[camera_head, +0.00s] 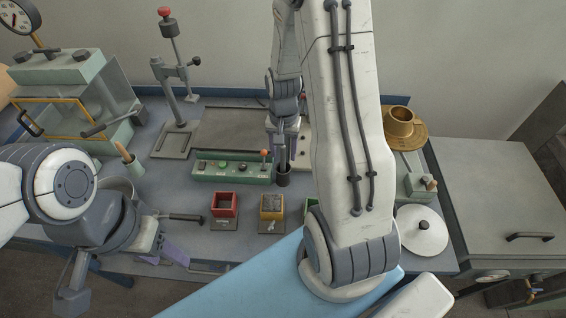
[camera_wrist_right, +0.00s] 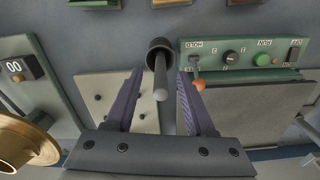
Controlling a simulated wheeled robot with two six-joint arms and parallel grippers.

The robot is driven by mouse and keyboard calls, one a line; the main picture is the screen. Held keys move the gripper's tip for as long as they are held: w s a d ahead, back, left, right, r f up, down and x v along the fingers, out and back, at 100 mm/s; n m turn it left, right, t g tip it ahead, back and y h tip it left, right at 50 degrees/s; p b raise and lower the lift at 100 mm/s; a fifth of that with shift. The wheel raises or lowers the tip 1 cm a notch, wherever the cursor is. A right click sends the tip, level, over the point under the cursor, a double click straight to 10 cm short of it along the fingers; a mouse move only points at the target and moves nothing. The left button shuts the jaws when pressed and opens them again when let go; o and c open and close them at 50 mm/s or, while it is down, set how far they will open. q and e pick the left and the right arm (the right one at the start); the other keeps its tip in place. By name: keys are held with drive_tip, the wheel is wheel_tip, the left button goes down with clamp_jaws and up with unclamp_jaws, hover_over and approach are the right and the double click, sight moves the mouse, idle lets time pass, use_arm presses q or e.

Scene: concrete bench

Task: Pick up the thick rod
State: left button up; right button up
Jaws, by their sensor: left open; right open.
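A grey rod (camera_wrist_right: 160,82) stands in a dark round holder (camera_wrist_right: 159,50) in the right wrist view. In the head view the dark holder (camera_head: 283,180) stands right of the green control panel. My right gripper (camera_wrist_right: 160,85) is open, with its two purple fingers on either side of the rod and a visible gap to each. In the head view my right gripper (camera_head: 284,135) is above the holder, partly hidden by my own arm. My left gripper (camera_head: 168,253) is open and empty at the bench's front left edge.
The green control panel (camera_head: 231,167) with an orange-tipped lever is left of the holder. Red (camera_head: 224,204) and yellow (camera_head: 271,205) boxes stand in front. A brass cup (camera_head: 400,122) and white round lid (camera_head: 422,231) are at right. A clamp stand (camera_head: 178,85) rises at back left.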

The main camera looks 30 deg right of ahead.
sight(283, 158)
drive_tip(key=shift+f, duration=1.6)
clamp_jaws()
drive_tip(key=shift+r, duration=0.15)
wheel_tip(283, 158, up, 10)
drive_tip(key=shift+f+b, duration=0.1)
drive_tip(key=shift+b, duration=0.2)
